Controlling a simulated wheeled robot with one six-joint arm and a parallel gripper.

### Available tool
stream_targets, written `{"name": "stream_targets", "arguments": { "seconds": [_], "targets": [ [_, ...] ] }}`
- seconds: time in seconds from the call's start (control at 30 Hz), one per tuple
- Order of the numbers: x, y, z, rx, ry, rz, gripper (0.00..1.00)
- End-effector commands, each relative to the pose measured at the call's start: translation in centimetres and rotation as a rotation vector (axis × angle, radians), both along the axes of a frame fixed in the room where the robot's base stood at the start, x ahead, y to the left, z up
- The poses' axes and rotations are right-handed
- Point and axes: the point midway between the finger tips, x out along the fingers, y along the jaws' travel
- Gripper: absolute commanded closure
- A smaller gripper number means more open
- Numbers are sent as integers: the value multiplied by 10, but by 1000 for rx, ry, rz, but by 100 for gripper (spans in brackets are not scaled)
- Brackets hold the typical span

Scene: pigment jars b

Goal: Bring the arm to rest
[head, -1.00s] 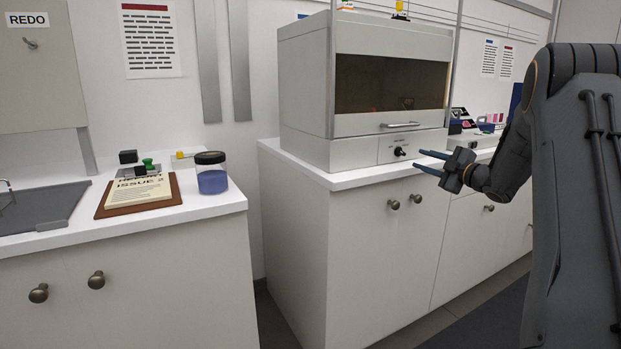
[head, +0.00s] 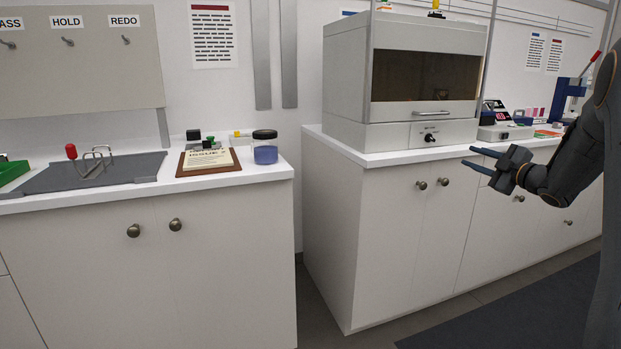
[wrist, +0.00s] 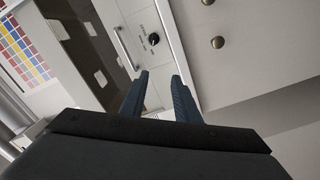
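My gripper (head: 474,158) is in the right part of the head view, held out in front of the right-hand counter, at about the height of its top. Its two blue fingers are apart with nothing between them. In the wrist view my gripper (wrist: 160,85) also shows two spread, empty fingers, with the cabinet front beyond them. My dark arm (head: 580,160) is bent and reaches in from the right edge.
A glass-fronted cabinet (head: 355,85) stands on the right counter (head: 345,152). A jar of blue pigment (head: 265,152) and a clipboard (head: 183,170) are on the left counter (head: 270,177). A grey mat (head: 50,182) lies further left. Floor gap (head: 315,300) separates the counters.

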Motion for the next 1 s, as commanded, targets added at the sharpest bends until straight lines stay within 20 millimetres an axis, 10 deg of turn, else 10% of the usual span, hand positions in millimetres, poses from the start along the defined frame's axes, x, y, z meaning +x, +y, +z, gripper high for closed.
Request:
{"name": "stream_targets", "arguments": {
  "seconds": [0.67,1.0],
  "targets": [
    [-2,96,12,181,280,-307,71],
    [-145,225,-45,403,767,-614,71]
  ]
}}
